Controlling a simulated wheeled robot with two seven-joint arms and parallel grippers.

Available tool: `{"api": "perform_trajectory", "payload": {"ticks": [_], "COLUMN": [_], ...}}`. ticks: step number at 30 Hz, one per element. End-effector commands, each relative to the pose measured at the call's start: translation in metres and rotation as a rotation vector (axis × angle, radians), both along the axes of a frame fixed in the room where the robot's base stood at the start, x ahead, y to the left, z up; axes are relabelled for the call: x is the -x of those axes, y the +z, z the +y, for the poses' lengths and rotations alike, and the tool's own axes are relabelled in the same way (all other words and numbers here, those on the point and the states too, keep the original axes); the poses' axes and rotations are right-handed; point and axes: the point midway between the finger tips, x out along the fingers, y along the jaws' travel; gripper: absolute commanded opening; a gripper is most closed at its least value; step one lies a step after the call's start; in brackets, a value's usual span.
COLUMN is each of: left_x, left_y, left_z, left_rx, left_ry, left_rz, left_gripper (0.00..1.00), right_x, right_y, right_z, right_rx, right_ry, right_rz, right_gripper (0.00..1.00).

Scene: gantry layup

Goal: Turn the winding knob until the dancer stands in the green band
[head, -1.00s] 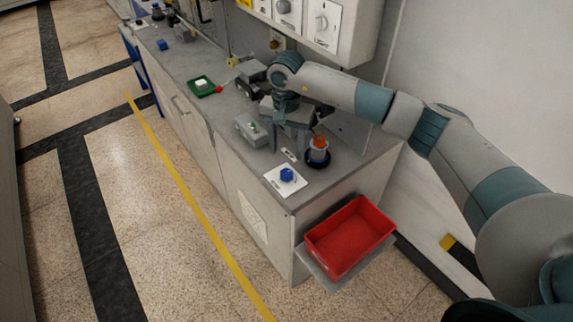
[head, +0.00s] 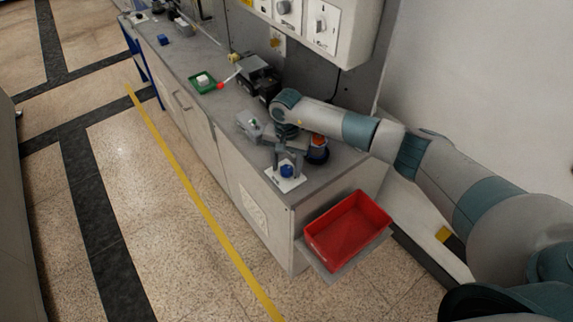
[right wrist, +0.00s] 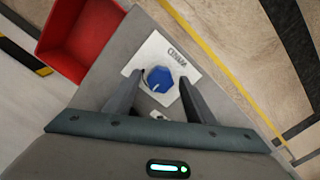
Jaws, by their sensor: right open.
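The blue knob (head: 287,170) sits on a white plate (head: 291,185) near the front end of the bench. My right gripper (head: 286,164) is open above it, with its fingers at either side of the knob in this view. In the right wrist view, the blue knob (right wrist: 159,79) lies between the open fingertips of the gripper (right wrist: 161,77), with gaps on both sides. The white plate (right wrist: 152,53) carries dark lettering. I cannot make out the dancer or a green band. My left gripper is not in view.
An orange-topped round item (head: 319,150) on a dark base stands beside my right wrist. A grey box (head: 248,124) lies behind the gripper. A green tray (head: 203,84) and dark machine (head: 258,77) are further back.

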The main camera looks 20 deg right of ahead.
Motion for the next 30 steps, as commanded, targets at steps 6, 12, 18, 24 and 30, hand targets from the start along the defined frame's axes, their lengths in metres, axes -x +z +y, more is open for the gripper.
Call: {"api": "perform_trajectory", "payload": {"ticks": [6,12,18,24,30], "left_x": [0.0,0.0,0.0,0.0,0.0], "left_y": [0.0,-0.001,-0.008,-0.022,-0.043], "left_z": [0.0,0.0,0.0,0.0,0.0], "left_rx": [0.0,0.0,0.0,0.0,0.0], "left_ry": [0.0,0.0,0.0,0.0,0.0], "left_rz": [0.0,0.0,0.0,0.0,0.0], "left_gripper": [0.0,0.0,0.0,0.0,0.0], "right_x": [0.0,0.0,0.0,0.0,0.0], "right_y": [0.0,0.0,-0.001,-0.003,-0.005], "right_z": [0.0,0.0,0.0,0.0,0.0], "right_rx": [0.0,0.0,0.0,0.0,0.001], "right_ry": [0.0,-0.005,-0.04,-0.129,-0.275], "right_rz": [0.0,0.0,0.0,-0.001,-0.002], "right_gripper": [0.08,0.08,0.08,0.08,0.08]}}
